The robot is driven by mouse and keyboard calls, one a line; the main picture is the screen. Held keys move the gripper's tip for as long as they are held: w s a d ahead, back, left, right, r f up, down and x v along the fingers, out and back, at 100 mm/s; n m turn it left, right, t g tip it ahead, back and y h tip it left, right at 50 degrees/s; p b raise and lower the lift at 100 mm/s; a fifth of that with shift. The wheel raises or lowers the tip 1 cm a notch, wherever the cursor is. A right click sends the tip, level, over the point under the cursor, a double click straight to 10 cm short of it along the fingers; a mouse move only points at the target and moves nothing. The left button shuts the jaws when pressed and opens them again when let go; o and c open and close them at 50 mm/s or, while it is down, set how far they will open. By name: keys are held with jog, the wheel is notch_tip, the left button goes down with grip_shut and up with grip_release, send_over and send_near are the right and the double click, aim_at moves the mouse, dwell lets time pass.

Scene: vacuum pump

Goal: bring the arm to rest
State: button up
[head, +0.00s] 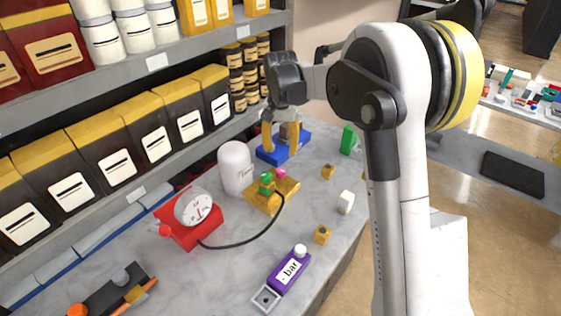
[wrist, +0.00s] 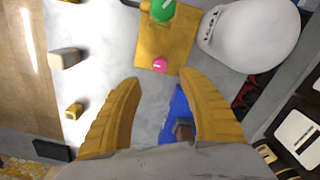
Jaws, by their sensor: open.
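My gripper (head: 281,139) has yellow fingers and hangs above the blue block (head: 297,145) at the back of the counter. The fingers are apart, and in the wrist view my gripper (wrist: 160,90) shows nothing held between its tips. A brown part sits on the blue block, which shows partly behind the fingers in the wrist view (wrist: 174,128). My white arm reaches in from the right of the head view.
The white tank (head: 235,168), yellow base (head: 262,202) with green and pink parts, and red gauge (head: 193,207) stand nearby. A purple device (head: 288,271), small yellow blocks and a white block (head: 346,202) lie nearer. Shelves (head: 150,75) border the counter's left side.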

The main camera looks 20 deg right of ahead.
jog(key=shift+r, duration=1.15)
jog(key=s+r+n+t, duration=0.1)
jog(key=s+r+t, duration=0.1)
jog(key=s+r, duration=0.45)
jog(key=s+f+n+t, duration=0.1)
jog(key=s+n+t, duration=0.3)
jog(key=s, duration=1.9)
jog(key=shift+n+t, duration=0.4)
jog(key=shift+t, duration=0.2)
jog(key=shift+d, duration=0.1)
